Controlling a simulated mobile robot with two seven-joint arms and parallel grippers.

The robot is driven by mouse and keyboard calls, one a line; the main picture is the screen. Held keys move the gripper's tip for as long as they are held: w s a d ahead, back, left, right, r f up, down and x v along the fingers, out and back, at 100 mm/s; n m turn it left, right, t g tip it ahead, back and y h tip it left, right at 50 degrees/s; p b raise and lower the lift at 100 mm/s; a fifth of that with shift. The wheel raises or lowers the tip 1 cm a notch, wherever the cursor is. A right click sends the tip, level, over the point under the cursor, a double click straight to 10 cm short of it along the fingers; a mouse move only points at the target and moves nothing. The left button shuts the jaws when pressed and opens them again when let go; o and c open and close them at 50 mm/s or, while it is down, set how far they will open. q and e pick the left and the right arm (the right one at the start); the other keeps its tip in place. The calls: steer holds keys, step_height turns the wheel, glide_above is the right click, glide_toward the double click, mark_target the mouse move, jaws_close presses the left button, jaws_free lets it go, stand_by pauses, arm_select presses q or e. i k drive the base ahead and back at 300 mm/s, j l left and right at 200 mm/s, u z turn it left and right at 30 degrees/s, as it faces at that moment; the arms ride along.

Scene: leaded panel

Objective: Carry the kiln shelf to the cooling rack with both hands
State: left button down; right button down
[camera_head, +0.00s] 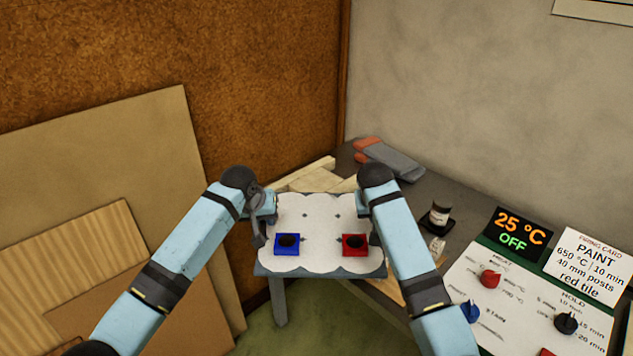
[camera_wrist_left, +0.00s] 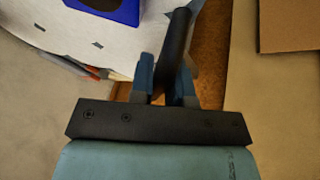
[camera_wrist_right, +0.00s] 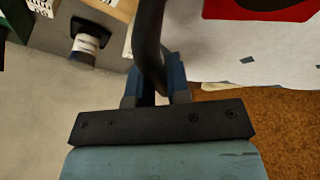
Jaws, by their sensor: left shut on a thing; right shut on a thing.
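The kiln shelf (camera_head: 321,220) is a white, scalloped plate with small dark marks, in front of me in the head view. A blue square tile (camera_head: 287,244) and a red square tile (camera_head: 355,245), each with a dark round centre, sit on its near half. My left gripper (camera_wrist_left: 168,82) is shut on a dark bar handle (camera_wrist_left: 177,45) at the shelf's left side. My right gripper (camera_wrist_right: 155,80) is shut on a dark handle (camera_wrist_right: 148,35) at its right side. A grey small table (camera_head: 279,302) shows below the shelf; I cannot tell whether they touch. I cannot tell which thing is the cooling rack.
Pale wooden slats (camera_head: 308,177) lie behind the shelf. Boards (camera_head: 110,150) lean on the left wall.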

mark_target(316, 182)
steer(key=i, duration=0.95)
